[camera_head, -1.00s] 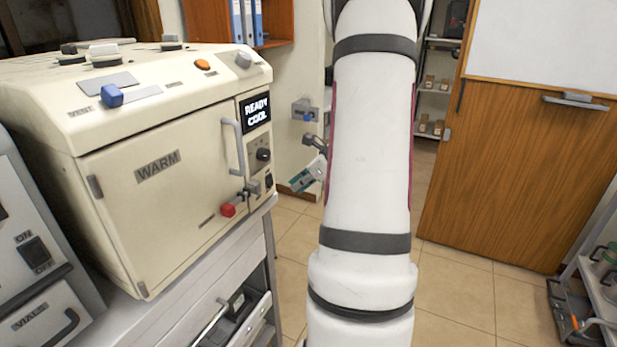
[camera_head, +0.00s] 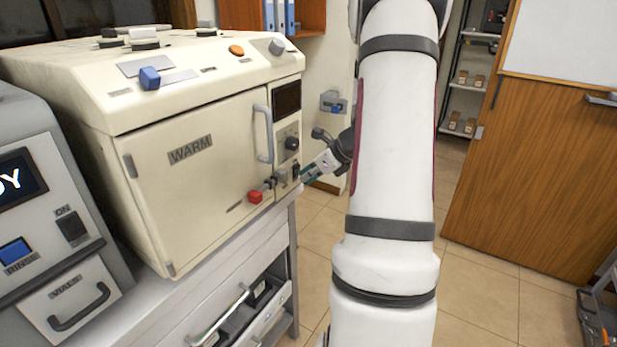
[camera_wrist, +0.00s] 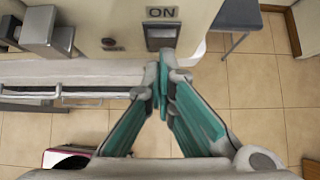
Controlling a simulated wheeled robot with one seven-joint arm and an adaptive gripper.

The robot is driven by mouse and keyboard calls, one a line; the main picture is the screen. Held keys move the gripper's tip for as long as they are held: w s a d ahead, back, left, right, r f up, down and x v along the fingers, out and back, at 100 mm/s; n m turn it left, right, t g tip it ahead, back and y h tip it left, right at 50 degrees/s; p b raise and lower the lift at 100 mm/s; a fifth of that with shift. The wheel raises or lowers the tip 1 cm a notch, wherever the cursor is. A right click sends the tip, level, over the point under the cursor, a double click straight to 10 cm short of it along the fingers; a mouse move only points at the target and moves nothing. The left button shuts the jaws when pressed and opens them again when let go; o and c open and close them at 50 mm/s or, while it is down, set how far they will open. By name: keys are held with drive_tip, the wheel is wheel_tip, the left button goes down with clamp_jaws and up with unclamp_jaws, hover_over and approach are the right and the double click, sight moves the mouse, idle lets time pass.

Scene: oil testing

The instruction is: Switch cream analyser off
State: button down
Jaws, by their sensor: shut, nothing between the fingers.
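The cream analyser (camera_head: 215,210) stands on a grey bench at the left in the head view, with its door marked WARM closed. Its small display (camera_head: 287,98) is dark. A dark rocker switch (camera_head: 296,170) sits low on its right front panel. The switch also shows in the wrist view (camera_wrist: 160,37), under an ON label. My gripper (camera_head: 305,178) is shut and empty, its tips close to the switch. In the wrist view the green-padded fingers (camera_wrist: 165,80) meet just below the switch; I cannot tell whether they touch it.
A drawer (camera_head: 240,310) is open below.

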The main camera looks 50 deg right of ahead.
drive_tip(key=shift+w+a+r, duration=0.1)
drive_tip(key=shift+r, duration=0.1)
drive_tip(key=shift+r+p, duration=0.7)
